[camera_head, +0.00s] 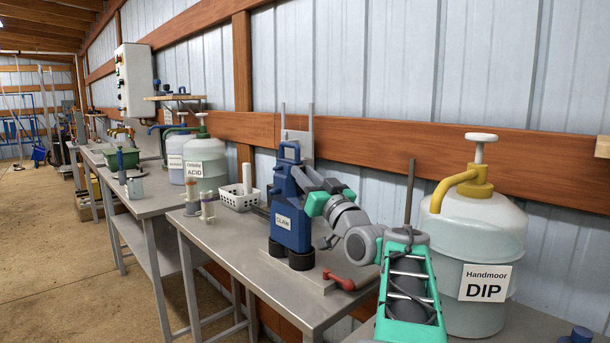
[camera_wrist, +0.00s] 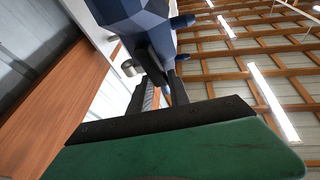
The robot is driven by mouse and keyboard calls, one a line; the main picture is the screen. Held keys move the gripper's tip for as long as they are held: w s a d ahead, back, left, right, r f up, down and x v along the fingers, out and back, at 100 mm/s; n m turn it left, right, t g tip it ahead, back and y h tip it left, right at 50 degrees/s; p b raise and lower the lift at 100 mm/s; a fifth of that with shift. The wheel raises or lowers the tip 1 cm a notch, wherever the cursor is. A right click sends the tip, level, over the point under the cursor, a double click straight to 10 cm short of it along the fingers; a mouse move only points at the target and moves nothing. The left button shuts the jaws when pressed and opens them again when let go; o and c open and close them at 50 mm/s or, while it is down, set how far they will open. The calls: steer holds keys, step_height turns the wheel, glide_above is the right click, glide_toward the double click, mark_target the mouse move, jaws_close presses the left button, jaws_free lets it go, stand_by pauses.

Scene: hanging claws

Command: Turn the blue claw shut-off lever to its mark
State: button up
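The blue claw (camera_head: 290,215) stands upright on a grey plate on the near bench, with a white CLAW label on its front and black round feet. My arm reaches it from the right, and my gripper (camera_head: 302,178) is at its upper right side. In the wrist view, the faceted blue claw body (camera_wrist: 140,15) fills the top, and my dark fingers (camera_wrist: 160,88) point up at its underside. A small pale metal cylinder (camera_wrist: 131,68) sits beside the fingers.
A red handle (camera_head: 340,281) lies low on the plate, right of the claw. A large DIP container (camera_head: 476,250) with a yellow spout stands at the right. A white basket (camera_head: 240,199) and small bottles stand at the left. A wooden rail runs along the wall behind.

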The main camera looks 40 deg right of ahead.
steer(key=o, duration=0.4)
steer(key=shift+o, duration=0.2)
steer(key=shift+s, duration=0.1)
steer(key=v, duration=0.7)
steer(key=shift+s+b, duration=0.35)
steer(key=shift+b, duration=0.05)
steer(key=shift+f, duration=0.15)
steer(key=shift+c, duration=0.3)
